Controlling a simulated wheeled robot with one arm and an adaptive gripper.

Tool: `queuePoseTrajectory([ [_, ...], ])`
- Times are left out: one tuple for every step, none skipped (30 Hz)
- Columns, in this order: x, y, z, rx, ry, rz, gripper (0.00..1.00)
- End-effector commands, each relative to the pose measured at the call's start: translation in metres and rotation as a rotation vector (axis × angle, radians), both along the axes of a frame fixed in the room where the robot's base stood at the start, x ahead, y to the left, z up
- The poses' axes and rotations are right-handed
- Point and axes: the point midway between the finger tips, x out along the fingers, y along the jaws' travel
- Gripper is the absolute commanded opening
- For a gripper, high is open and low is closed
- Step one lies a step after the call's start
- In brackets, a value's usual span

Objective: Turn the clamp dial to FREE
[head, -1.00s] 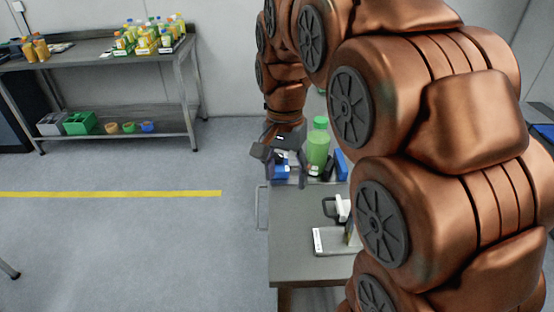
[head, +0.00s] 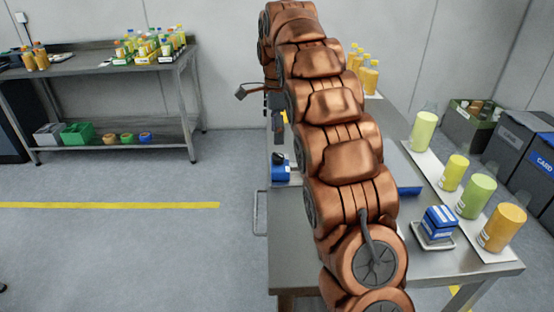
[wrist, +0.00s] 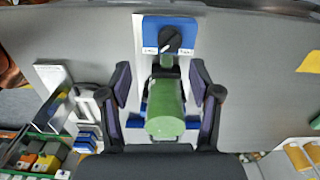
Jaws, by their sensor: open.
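In the wrist view, a black clamp dial (wrist: 170,39) with a pale pointer line sits on a blue block, with a small white label on each side. The label words are too small to read. In the head view my gripper (head: 259,114) hangs above the bench's far left side. A blue block (head: 281,172) with a black top, likely the clamp, shows below it. My arm hides the bottle there.
The steel bench (head: 460,272) holds several green and orange containers (head: 479,196) at the right and a blue box (head: 439,222) on a small tray. Bins (head: 505,140) stand beyond. A shelf table (head: 110,62) with bottles stands far left; the floor between is clear.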

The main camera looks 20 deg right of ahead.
Motion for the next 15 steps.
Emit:
queuePoseTrajectory([
  [0.006,-0.003,-0.005,0.0,-0.005,-0.023,0.63],
  [0.007,-0.004,-0.006,0.0,-0.006,-0.036,0.63],
  [0.01,-0.005,-0.007,0.0,-0.008,-0.05,0.63],
  [0.011,-0.006,-0.008,0.001,-0.008,-0.06,0.63],
  [0.012,-0.006,-0.009,0.001,-0.008,-0.066,0.63],
  [0.013,-0.007,-0.01,0.001,-0.008,-0.073,0.63],
  [0.013,-0.007,-0.01,0.001,-0.008,-0.076,0.63],
  [0.014,-0.007,-0.011,0.001,-0.008,-0.078,0.63],
  [0.014,-0.007,-0.012,0.001,-0.007,-0.08,0.63],
  [0.013,-0.007,-0.014,0.001,-0.007,-0.08,0.63],
  [0.013,-0.007,-0.015,0.002,-0.006,-0.08,0.63],
  [0.013,-0.007,-0.017,0.002,-0.005,-0.079,0.63],
  [0.013,-0.007,-0.019,0.001,-0.006,-0.079,0.63],
  [0.013,-0.007,-0.022,0.0,-0.007,-0.079,0.63],
  [0.013,-0.007,-0.025,0.0,-0.008,-0.078,0.63],
])
